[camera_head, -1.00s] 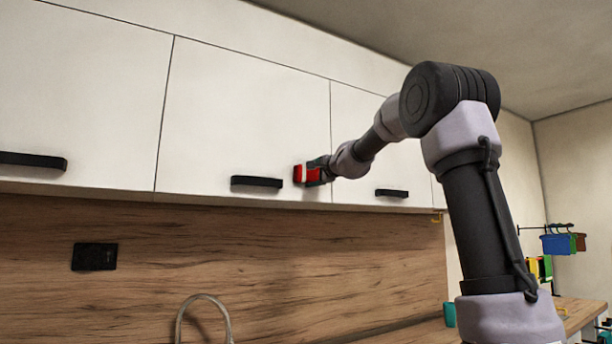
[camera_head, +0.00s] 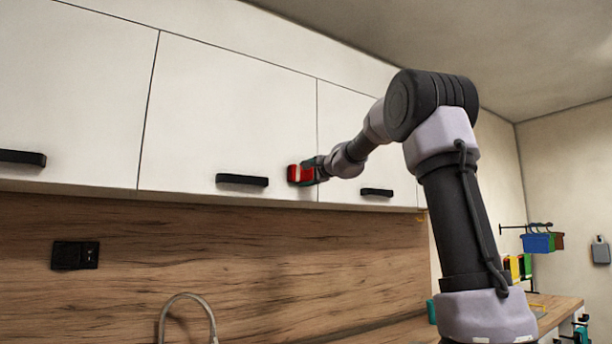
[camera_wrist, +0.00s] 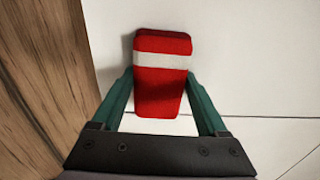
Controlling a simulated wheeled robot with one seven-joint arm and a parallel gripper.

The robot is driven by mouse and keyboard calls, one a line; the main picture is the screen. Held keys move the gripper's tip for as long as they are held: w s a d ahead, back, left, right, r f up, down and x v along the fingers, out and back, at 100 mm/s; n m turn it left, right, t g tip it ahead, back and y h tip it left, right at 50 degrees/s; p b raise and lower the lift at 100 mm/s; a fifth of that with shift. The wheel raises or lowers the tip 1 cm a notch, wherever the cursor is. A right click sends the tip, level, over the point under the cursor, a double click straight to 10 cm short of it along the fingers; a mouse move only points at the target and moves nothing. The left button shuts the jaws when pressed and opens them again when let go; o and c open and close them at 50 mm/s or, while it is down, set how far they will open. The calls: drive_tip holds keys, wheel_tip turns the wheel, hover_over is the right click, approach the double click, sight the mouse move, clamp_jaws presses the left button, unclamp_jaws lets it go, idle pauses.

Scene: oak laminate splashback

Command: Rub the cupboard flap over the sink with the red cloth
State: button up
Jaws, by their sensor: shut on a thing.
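The red cloth (camera_head: 299,174) is a thick folded pad at the lower right of the middle cupboard flap (camera_head: 215,110), right of its black handle (camera_head: 242,180) and close to the seam with the right-hand flap. My gripper (camera_head: 312,170) is shut on the cloth. In the wrist view the cloth (camera_wrist: 160,95), with a white band, sits between the two green fingers of my gripper (camera_wrist: 160,78). It appears to be against the white flap face; exact contact is hidden. The sink is out of view; only its curved tap (camera_head: 187,300) shows below the middle flap.
Flaps lie on both sides, the right one with its own black handle (camera_head: 376,192). Below is the wooden splashback (camera_head: 200,250) with a black socket (camera_head: 75,255). Coloured bins (camera_head: 540,242) hang on a rail at the far right.

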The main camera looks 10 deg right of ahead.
sight(283, 174)
drive_tip(key=shift+s+a, duration=0.35)
drive_tip(key=shift+a, duration=0.7)
drive_tip(key=shift+s+a, duration=0.3)
drive_tip(key=shift+a, duration=0.75)
drive_tip(key=shift+s+a, duration=0.35)
drive_tip(key=shift+a, duration=0.7)
drive_tip(key=shift+v, duration=2.95)
drive_tip(key=shift+v, duration=1.5)
